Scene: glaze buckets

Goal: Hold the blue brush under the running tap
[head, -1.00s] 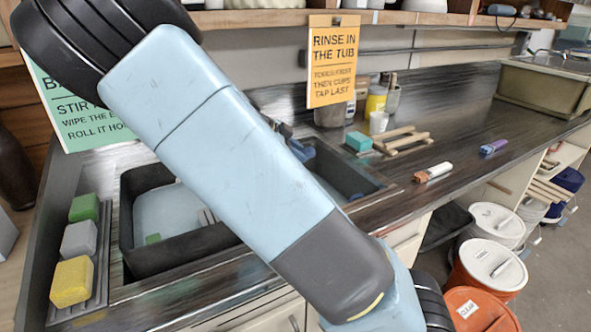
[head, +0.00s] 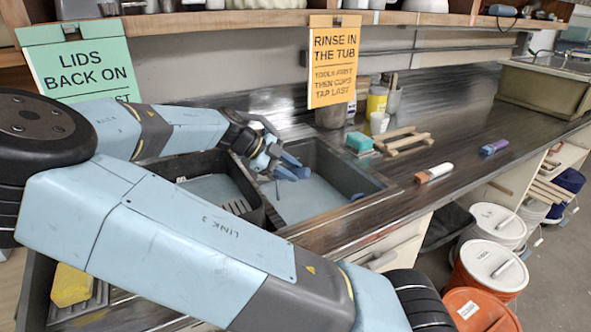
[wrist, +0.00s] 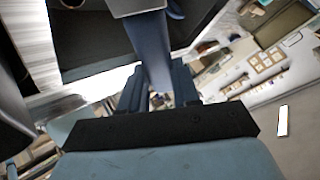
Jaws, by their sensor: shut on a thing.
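In the wrist view my gripper (wrist: 160,95) is shut on a blue handle, which I take for the blue brush (wrist: 152,50). It runs up the picture to a grey part at the top edge. In the head view I cannot clearly separate the brush from the blue fingers. I cannot make out the tap or any running water; my arm covers part of that area. The black rinse tub (head: 262,215) is partly behind my arm.
A yellow block (head: 71,285) sits at front left. Lidded buckets (head: 494,262) stand on the floor.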

